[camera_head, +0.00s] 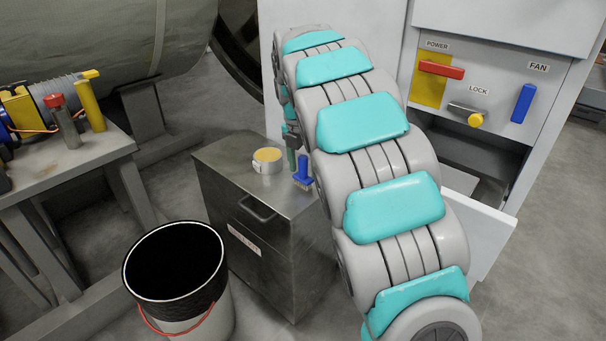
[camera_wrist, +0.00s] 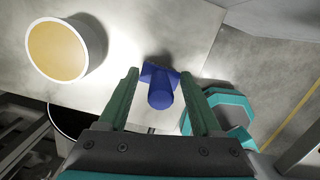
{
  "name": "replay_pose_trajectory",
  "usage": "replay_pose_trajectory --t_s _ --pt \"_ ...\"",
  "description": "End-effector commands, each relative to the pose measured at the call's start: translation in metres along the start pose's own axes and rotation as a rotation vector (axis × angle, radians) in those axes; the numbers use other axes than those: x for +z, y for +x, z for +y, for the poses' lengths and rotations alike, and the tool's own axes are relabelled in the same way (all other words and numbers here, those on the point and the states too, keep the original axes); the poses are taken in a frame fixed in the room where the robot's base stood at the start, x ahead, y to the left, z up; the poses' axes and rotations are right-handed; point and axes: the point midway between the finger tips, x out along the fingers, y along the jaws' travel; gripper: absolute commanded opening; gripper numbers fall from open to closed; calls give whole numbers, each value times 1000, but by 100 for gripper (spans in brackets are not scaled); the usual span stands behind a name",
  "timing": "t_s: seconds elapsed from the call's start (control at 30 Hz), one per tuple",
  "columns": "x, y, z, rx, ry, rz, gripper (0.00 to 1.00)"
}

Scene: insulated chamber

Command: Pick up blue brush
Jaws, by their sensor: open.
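The blue brush (camera_head: 303,173) stands upright on top of a grey metal box (camera_head: 222,160), with its bristles down and its handle up. In the wrist view the blue brush (camera_wrist: 160,90) is seen from above, lying between the two green fingers. My gripper (camera_wrist: 162,88) is open, with one finger on each side of the brush and a visible gap to each. In the head view my gripper (camera_head: 292,158) is mostly hidden behind my arm, with a green finger showing just left of the brush.
A white cup with yellow contents (camera_head: 267,161) stands left of the brush on the box; it also shows in the wrist view (camera_wrist: 60,50). A bucket (camera_head: 190,310) stands in front. A workbench (camera_head: 75,160) is left, and a control panel (camera_head: 500,85) right.

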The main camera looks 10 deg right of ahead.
Motion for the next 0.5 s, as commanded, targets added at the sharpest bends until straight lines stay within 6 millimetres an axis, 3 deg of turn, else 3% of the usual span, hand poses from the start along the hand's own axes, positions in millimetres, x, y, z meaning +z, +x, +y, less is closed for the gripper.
replay_pose_trajectory --t_s 0.27,0.5 --pt "-1 6 0 -1 1 2 66" --pt "0 6 0 -1 1 2 39"
